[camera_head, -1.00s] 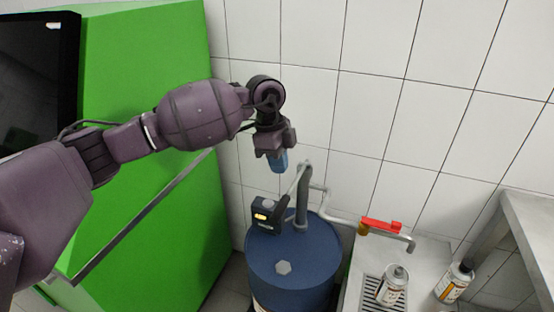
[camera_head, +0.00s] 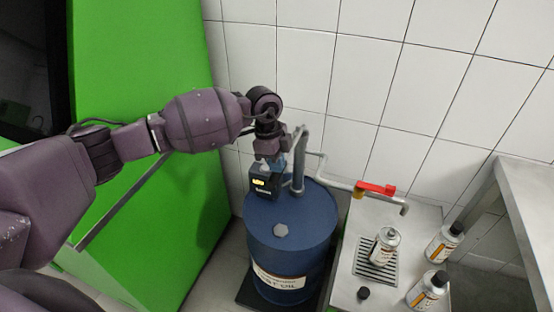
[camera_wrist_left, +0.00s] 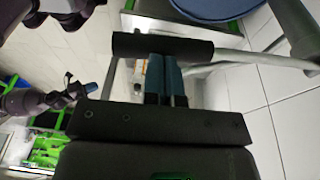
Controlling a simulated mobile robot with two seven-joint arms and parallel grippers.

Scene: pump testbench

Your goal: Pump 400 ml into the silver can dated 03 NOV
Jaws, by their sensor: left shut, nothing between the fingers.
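My left gripper (camera_head: 270,158) is over the back of the blue drum (camera_head: 290,240), just above the dark pump meter with a lit yellow display (camera_head: 262,183). Its blue fingers (camera_wrist_left: 165,82) are shut and empty, close to a black grip on a rod (camera_wrist_left: 162,46) in the left wrist view; I cannot tell whether they touch. A silver can (camera_head: 385,246) stands upright on the drain grate, near the spout (camera_head: 404,208). Two more silver cans (camera_head: 443,243) (camera_head: 428,290) stand to its right. Their dates are unreadable. My right gripper (camera_wrist_left: 84,90) shows small in the left wrist view, its jaws unclear.
A red valve lever (camera_head: 376,189) sits on the grey outlet pipe. A loose black cap (camera_head: 363,293) lies on the metal bench in front of the grate. A green cabinet (camera_head: 150,60) is at left, a tiled wall behind, and a steel table (camera_head: 515,185) at right.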

